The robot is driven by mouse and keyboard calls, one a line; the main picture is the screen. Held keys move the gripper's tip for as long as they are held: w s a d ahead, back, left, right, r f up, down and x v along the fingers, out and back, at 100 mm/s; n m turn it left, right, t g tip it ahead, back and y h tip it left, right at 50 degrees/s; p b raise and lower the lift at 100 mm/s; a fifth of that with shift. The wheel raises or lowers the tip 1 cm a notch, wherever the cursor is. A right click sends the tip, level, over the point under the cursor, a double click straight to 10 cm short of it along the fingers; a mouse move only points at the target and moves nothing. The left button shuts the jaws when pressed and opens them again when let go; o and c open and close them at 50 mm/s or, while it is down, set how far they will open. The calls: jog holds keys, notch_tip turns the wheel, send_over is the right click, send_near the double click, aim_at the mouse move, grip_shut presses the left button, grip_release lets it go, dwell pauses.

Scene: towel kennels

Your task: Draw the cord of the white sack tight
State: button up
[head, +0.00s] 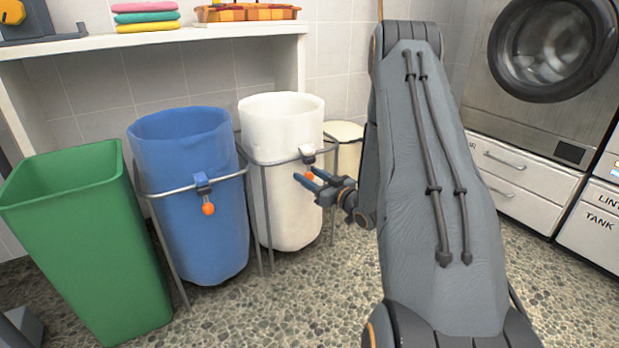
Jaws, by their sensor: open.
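The white sack (283,215) hangs upright in a grey metal stand in the middle of the head view, its mouth wide open. The fingers are around or just in front of the orange ball; I cannot tell which. My wrist and arm come in from the right. Part of the sack's front is hidden by the fingers.
A blue sack (195,200) in a similar stand, with its own orange ball (208,209), stands left of the white one. A green bin (85,250) is at far left. A cream bin (346,150) stands behind right. A shelf (150,38) with folded towels is above; a washer (555,50) is right.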

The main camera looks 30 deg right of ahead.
aim_at(302, 195)
grip_shut()
notch_tip(302, 195, down, 10)
jog(key=shift+r+b, duration=0.25)
jog(key=shift+b, duration=0.55)
grip_release()
jog(key=s+d+p, duration=0.1)
jog(key=s+p, duration=0.2)
jog(key=s, duration=0.4)
jog(key=shift+s+d, duration=0.25)
jog(key=shift+s, duration=0.1)
